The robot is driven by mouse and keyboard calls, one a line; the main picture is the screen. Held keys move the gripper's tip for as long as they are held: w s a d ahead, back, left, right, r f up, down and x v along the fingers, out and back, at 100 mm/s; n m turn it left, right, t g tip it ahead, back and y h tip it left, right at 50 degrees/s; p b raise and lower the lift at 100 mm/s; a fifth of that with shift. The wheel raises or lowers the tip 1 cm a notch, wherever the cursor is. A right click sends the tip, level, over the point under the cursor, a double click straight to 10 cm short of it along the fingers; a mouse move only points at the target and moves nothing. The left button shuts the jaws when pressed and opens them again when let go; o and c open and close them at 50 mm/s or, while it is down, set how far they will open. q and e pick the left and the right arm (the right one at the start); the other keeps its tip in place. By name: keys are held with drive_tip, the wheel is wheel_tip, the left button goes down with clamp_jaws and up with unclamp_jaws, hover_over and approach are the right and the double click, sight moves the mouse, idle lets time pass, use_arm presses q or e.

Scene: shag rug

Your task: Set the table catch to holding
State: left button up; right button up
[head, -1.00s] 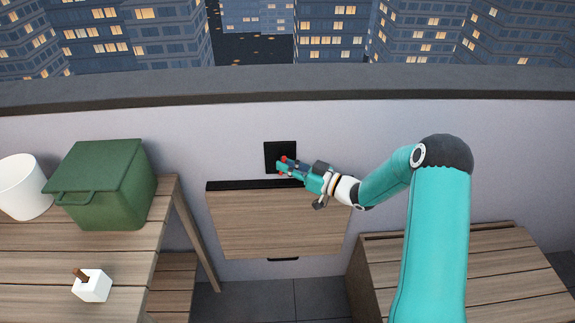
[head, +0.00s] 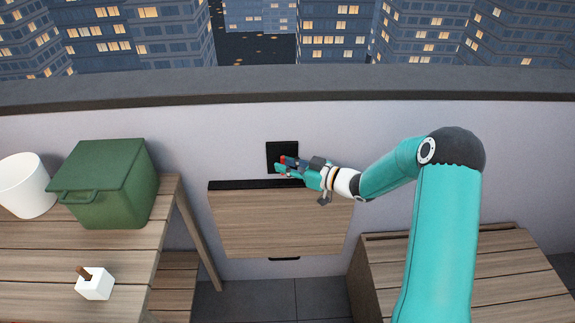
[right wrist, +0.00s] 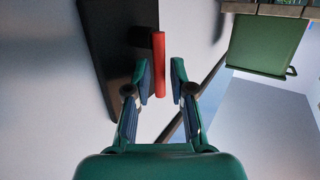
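The table catch is a black plate (head: 276,150) on the wall with a red lever (head: 283,159), just above the folded wooden table panel (head: 280,225). In the right wrist view the red lever (right wrist: 159,62) stands out from the dark plate (right wrist: 113,45). My right gripper (head: 281,166) is at the lever. In the head view the fingers hide part of the lever. My left gripper is out of view.
A wooden table at the left carries a green lidded box (head: 108,180), a white pot (head: 25,185) and a white block with a brown peg (head: 94,283). A slatted wooden chest (head: 510,265) stands at the right. A dark ledge (head: 200,88) tops the wall.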

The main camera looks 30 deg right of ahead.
drive_tip(key=shift+s+d, duration=0.1)
drive_tip(key=shift+s, duration=0.05)
drive_tip(key=v, duration=1.1)
drive_tip(key=shift+s, duration=0.4)
